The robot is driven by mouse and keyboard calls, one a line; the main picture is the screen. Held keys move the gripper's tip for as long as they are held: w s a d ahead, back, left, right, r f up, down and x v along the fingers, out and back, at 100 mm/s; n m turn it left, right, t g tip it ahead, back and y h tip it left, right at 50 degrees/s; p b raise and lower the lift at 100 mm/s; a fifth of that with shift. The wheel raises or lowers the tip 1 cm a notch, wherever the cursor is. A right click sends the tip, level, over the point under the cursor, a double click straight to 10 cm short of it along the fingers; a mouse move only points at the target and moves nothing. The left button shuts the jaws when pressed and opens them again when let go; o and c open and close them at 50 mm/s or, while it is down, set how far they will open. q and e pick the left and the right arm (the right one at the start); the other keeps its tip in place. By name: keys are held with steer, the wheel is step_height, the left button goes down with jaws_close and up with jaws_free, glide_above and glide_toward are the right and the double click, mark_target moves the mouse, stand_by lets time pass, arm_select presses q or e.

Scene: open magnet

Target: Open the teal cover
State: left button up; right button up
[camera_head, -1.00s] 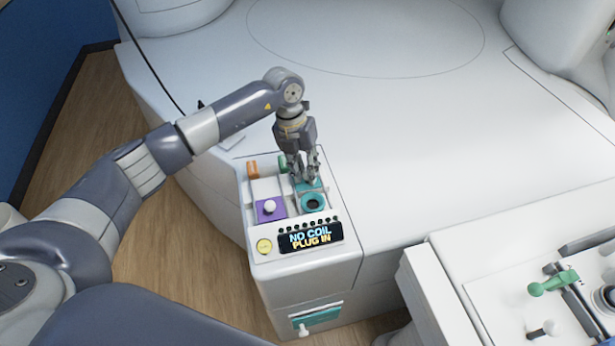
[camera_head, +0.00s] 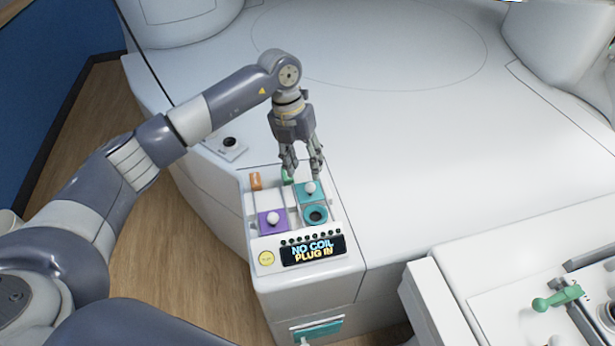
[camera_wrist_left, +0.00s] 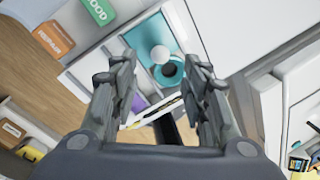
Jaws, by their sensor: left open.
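The teal cover (camera_head: 304,198) is a square plate with a white ball knob (camera_head: 311,187), at the back of the right slot on the white console. Just in front of it the round teal socket (camera_head: 316,215) with its dark hole shows uncovered. My left gripper (camera_head: 304,176) is open and empty, just above and behind the knob, apart from it. In the left wrist view the teal cover (camera_wrist_left: 150,36), its knob (camera_wrist_left: 160,54) and the socket (camera_wrist_left: 168,72) appear between the spread fingers (camera_wrist_left: 154,70). My right gripper is not in view.
A purple cover (camera_head: 272,222) with a white knob sits in the left slot. Orange (camera_head: 255,181) and green (camera_head: 287,175) labels stand behind the slots. A display (camera_head: 313,249) reads "NO COIL PLUG IN". A second console with a green handle (camera_head: 557,298) stands at right.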

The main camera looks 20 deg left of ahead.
arm_select(q)
steer(key=r, duration=0.3)
steer(key=a+r, duration=0.1)
steer(key=r, duration=0.1)
steer(key=shift+r, duration=0.25)
